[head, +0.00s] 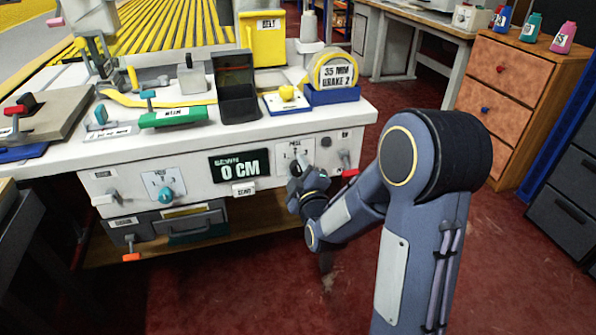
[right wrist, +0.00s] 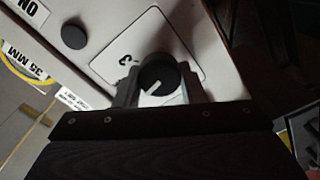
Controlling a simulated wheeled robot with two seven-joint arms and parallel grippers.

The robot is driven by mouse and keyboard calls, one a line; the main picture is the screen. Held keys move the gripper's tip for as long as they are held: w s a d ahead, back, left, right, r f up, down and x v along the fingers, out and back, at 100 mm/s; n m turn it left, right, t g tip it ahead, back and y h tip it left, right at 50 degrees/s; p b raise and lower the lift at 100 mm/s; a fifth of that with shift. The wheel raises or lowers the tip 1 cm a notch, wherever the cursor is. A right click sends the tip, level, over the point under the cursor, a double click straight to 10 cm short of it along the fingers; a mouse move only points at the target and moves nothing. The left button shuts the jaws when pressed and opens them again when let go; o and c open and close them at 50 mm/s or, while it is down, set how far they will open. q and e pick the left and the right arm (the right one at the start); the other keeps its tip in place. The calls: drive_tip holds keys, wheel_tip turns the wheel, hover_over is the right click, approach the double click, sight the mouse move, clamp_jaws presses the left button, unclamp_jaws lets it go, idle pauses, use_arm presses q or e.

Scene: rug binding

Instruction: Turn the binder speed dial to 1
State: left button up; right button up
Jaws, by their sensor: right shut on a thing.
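The speed dial (right wrist: 160,80) is a dark round knob with a pale pointer line, on a white plate (right wrist: 120,52) in the right wrist view. A numeral that looks like 3 is printed beside it; other numerals are hidden or unreadable. My right gripper (right wrist: 160,88) is shut on the dial, one finger on each side. In the head view the right gripper (head: 296,170) is at the plate (head: 291,150) on the bench front, right of the display, and covers most of the dial. My left gripper is not in view.
A black display (head: 239,165) reads 0 CM. A teal knob (head: 165,194) on another plate is to its left. A dark round button (right wrist: 74,37) is near the dial. A red-tipped lever (head: 349,174) is just right of my gripper. Red floor is open in front.

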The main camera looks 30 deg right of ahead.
drive_tip(key=n, duration=0.6)
drive_tip(key=shift+f+p, duration=0.1)
drive_tip(key=shift+p, duration=0.2)
drive_tip(key=shift+n, duration=0.3)
drive_tip(key=o, duration=1)
drive_tip(key=p+v, duration=0.1)
drive_tip(key=v, duration=0.6)
drive_tip(key=shift+s+a, duration=0.2)
drive_tip(key=shift+s, duration=0.15)
